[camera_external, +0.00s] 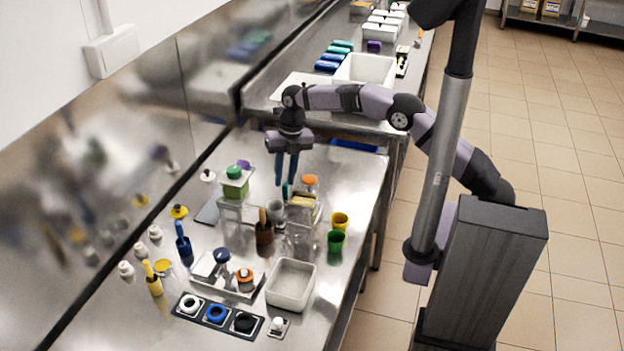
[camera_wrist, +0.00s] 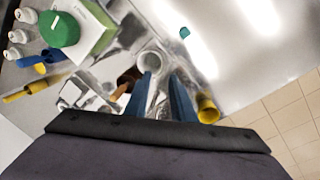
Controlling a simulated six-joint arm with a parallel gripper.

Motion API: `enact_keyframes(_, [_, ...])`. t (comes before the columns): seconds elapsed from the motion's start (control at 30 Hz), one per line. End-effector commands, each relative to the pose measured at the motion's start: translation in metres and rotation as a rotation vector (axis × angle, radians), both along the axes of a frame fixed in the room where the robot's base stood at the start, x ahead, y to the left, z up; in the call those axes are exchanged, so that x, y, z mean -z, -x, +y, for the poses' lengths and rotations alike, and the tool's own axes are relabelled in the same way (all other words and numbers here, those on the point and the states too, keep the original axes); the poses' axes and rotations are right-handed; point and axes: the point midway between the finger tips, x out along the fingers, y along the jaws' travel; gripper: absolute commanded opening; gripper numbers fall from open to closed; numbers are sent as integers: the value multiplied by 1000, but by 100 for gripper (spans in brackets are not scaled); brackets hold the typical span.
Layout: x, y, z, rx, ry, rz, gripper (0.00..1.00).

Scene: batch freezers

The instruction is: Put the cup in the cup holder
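My gripper (camera_external: 286,184) points down above the steel table, with its two blue fingers apart and nothing between them. In the wrist view the fingers (camera_wrist: 163,82) show a gap, and a pale grey cup (camera_wrist: 150,62) lies just beyond the tips, towards the left finger. The same grey cup (camera_external: 275,209) stands below my gripper in the external view. A yellow cup (camera_external: 340,220) and a green cup (camera_external: 336,240) stand near the table's right edge. The yellow cup also shows right of the fingers (camera_wrist: 207,108). I cannot tell which item is the cup holder.
Clear containers (camera_external: 300,238) and a brown holder with a handle (camera_external: 264,233) crowd near the grey cup. A green-lidded box (camera_external: 235,184) stands left. A white bin (camera_external: 290,286) and a dark tray with rings (camera_external: 217,316) are nearer. The table's far right is bare.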

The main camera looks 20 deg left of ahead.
Motion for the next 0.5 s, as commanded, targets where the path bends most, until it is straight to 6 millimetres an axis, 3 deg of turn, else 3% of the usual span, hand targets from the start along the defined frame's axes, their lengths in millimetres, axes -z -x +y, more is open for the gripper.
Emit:
enact_keyframes(0.2, [-14, -2, -2, 0, -1, -1, 22])
enact_keyframes(0.5, [-16, -10, -5, 36, 4, 1, 22])
